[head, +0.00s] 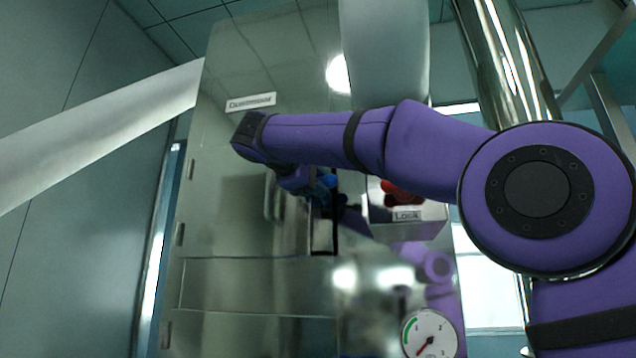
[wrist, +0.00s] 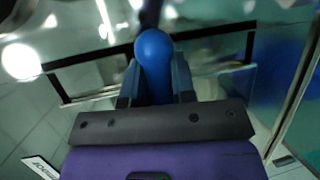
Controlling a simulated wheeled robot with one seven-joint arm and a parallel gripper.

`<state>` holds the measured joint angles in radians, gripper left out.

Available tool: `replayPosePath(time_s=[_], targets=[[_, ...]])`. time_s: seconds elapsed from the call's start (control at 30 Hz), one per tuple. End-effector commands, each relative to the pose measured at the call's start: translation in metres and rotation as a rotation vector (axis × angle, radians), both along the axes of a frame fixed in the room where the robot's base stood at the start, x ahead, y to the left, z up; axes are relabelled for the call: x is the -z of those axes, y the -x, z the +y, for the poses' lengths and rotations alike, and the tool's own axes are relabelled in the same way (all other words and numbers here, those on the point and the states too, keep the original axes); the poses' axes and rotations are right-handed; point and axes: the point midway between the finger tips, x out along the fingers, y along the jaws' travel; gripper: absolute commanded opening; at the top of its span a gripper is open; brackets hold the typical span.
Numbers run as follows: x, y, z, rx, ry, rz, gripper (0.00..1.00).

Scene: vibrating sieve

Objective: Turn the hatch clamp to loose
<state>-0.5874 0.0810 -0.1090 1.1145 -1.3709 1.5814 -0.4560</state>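The hatch clamp shows as a blue round-ended handle (wrist: 154,52) in the wrist view, and a small blue part of it (head: 327,181) shows in the head view at the front of the steel cabinet. My gripper (wrist: 156,82) has one finger on each side of the blue handle, and the handle fills the gap between them, so it looks shut on it. In the head view my gripper (head: 305,184) is small and partly hidden below my purple forearm. The clamp's pivot and any loose or tight marking cannot be made out.
The shiny steel cabinet (head: 225,215) stands straight ahead, with a labelled plate (head: 250,103) high on it. A red knob (head: 400,190) above a "Lock" plate (head: 406,216) is right of the clamp. A pressure gauge (head: 430,335) is lower right. A dark-edged window frame (wrist: 85,62) lies behind the handle.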

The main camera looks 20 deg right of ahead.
Motion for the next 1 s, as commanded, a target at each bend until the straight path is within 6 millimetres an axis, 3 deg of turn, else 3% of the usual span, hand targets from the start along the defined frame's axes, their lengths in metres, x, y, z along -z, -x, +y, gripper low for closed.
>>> replayPosePath(time_s=[0.47, 1.0], targets=[[0.0008, 0.0001, 0.0004, -0.001, -0.073, -0.052, 0.01], [0.0047, -0.0007, 0.0008, 0.000, -0.450, -0.325, 0.01]])
